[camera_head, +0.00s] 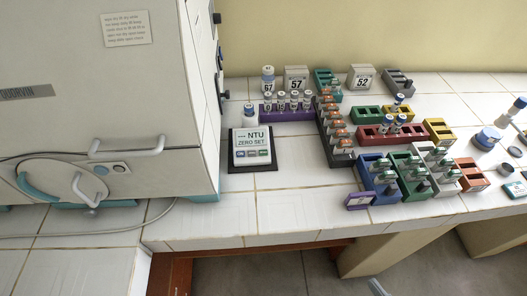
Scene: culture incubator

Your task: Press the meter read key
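The meter (251,148) is a small white-faced unit on a dark base, lying on the white tiled bench just right of the large grey cabinet. Its screen (252,137) reads "--- NTU" and "ZERO SET". A row of small keys (253,154) sits below the screen, one of them green. Their labels are too small to read, so I cannot tell which is the read key. My gripper is not recognisable in this view, and nothing covers the meter.
The large cabinet (120,90) with protruding handles (126,147) stands close left of the meter. A purple rack (287,115) with capped vials is behind it, and a dark rack (335,140) is to its right. Several coloured racks fill the right side. Bare tiles (290,205) lie in front.

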